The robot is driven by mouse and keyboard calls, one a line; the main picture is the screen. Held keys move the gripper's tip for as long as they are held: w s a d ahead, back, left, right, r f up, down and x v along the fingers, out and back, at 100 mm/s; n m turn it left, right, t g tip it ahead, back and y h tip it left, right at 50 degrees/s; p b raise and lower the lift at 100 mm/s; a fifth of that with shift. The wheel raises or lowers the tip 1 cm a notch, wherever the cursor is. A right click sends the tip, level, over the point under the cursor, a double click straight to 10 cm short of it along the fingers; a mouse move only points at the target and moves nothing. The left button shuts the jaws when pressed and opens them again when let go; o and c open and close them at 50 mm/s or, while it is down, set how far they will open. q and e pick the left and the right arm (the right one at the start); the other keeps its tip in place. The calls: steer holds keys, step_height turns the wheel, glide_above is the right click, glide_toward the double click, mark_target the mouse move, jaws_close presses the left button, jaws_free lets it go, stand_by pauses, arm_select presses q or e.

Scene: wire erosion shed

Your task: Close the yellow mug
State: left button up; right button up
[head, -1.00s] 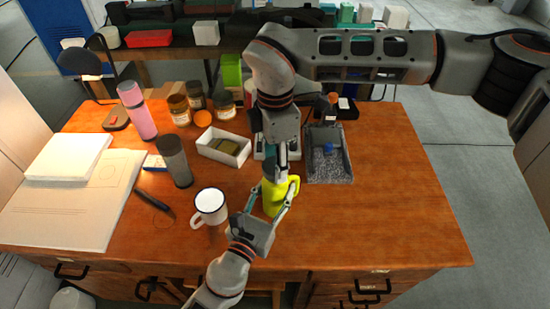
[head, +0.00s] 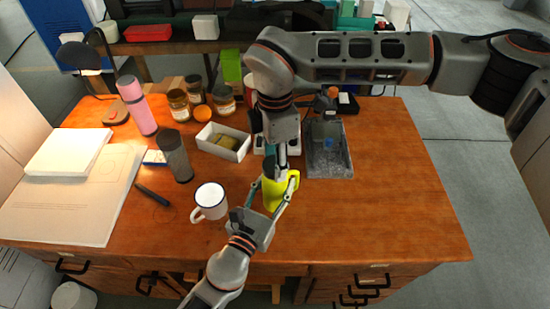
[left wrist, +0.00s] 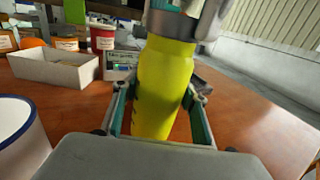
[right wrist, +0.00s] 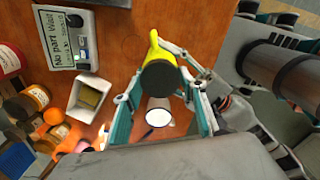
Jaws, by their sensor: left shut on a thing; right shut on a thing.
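The yellow mug (head: 282,193) stands upright near the middle of the wooden table, its handle toward the right. My left gripper (head: 275,195) is shut around its body from the front; the left wrist view shows a finger on each side of the mug (left wrist: 163,92). My right gripper (head: 279,168) points down at the mug's top and is shut on the dark round lid (right wrist: 160,78). In the right wrist view the lid covers the mug's mouth, with the yellow handle (right wrist: 154,45) behind it. Whether the lid is fully seated is hidden.
A white enamel mug (head: 209,200) stands close left of my left gripper. A grey tumbler (head: 174,157), a white box (head: 240,152) and a grey tray (head: 347,166) surround the work spot. The table's right side is clear.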

steer(key=shift+f, duration=0.4)
steer(key=m, duration=1.1)
steer(key=shift+s+a, duration=0.15)
steer(key=shift+a, duration=0.05)
steer(key=shift+d+m, duration=0.15)
steer(key=shift+m, duration=0.95)
steer(key=o, duration=1)
steer(key=shift+c, duration=0.2)
